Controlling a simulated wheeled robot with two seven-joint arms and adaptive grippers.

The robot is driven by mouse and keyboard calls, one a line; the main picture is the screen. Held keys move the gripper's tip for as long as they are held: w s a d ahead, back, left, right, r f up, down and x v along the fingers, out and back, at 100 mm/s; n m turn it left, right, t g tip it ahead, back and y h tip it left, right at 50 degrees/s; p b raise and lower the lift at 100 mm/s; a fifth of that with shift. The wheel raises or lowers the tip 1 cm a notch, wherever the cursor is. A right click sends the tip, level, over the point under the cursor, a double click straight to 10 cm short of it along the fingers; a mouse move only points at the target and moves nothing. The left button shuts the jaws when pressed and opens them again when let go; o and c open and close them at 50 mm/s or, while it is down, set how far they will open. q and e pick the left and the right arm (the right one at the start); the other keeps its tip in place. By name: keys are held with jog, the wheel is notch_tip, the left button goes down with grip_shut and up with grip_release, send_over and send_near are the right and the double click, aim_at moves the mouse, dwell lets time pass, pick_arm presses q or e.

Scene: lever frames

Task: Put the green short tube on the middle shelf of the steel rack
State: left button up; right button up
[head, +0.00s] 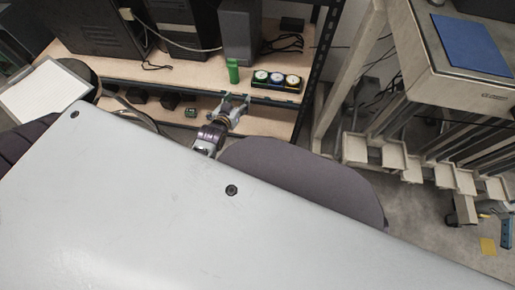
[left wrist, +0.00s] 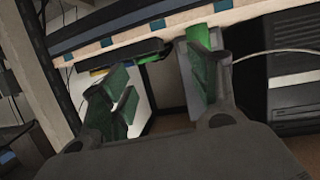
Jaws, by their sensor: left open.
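The green short tube (head: 233,70) stands upright near the front edge of the upper of the two visible boards (head: 190,73) of the steel rack (head: 318,60). My left gripper (head: 232,106) is open and empty, just in front of that board's edge and apart from the tube. In the left wrist view, the open fingers with green pads (left wrist: 158,88) have nothing between them. A bright green piece, apparently the tube (left wrist: 207,37), shows beyond the right finger, which partly covers it. My right gripper is in neither view.
A black tray with several round dials (head: 277,79) sits right of the tube. A dark speaker-like box (head: 240,32) and computer cases (head: 95,28) stand behind and left. A grey tabletop (head: 150,190) and a dark chair back (head: 300,180) lie in front. A cart (head: 465,80) stands right.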

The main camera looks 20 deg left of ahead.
pick_arm(q)
jog(key=s+d+f+m+g+h, duration=0.1)
jog(key=s+d+f+g+h, duration=0.1)
jog(key=s+d, duration=0.6)
jog(key=s+d+f+m+g+h, duration=0.2)
jog(key=s+d+f+g+h, duration=0.1)
jog(key=s+d+f+g, duration=0.2)
jog(key=s+d+g, duration=0.2)
jog(key=s+d, duration=0.2)
jog(key=s, duration=0.1)
jog(key=shift+s+d+m, duration=0.15)
jog(key=shift+s+m, duration=0.1)
jog(key=shift+m, duration=0.05)
